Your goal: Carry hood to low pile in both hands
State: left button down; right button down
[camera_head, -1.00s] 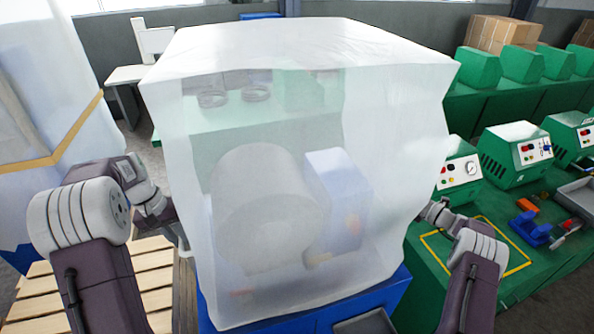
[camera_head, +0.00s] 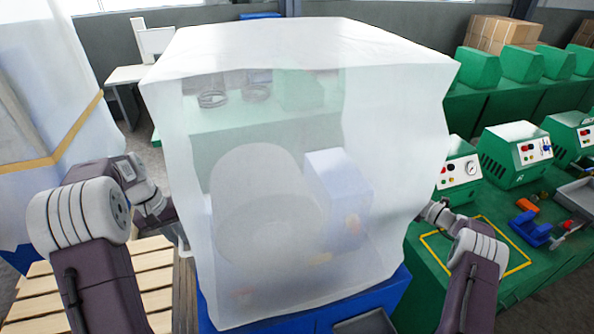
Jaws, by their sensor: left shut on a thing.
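The hood (camera_head: 300,45) is a large, translucent white, box-shaped cover that fills the middle of the view. A machine with a pale drum and a blue box shows dimly through it, above a blue base (camera_head: 385,300). My left gripper (camera_head: 184,244) is shut on the hood's left side, its fingertips partly hidden at the edge. My right arm reaches the hood's right side; the right gripper's fingers are hidden by the hood. I cannot tell which stack is the low pile.
A slatted wooden pallet (camera_head: 40,290) lies at lower left. A tall wrapped stack (camera_head: 45,130) with a tan strap stands at the left. Green benches with machines (camera_head: 515,155) and loose tools line the right. A white desk (camera_head: 125,75) stands at the back left.

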pick_arm(q)
jog(key=shift+w+a+r, duration=0.1)
dwell(0.5)
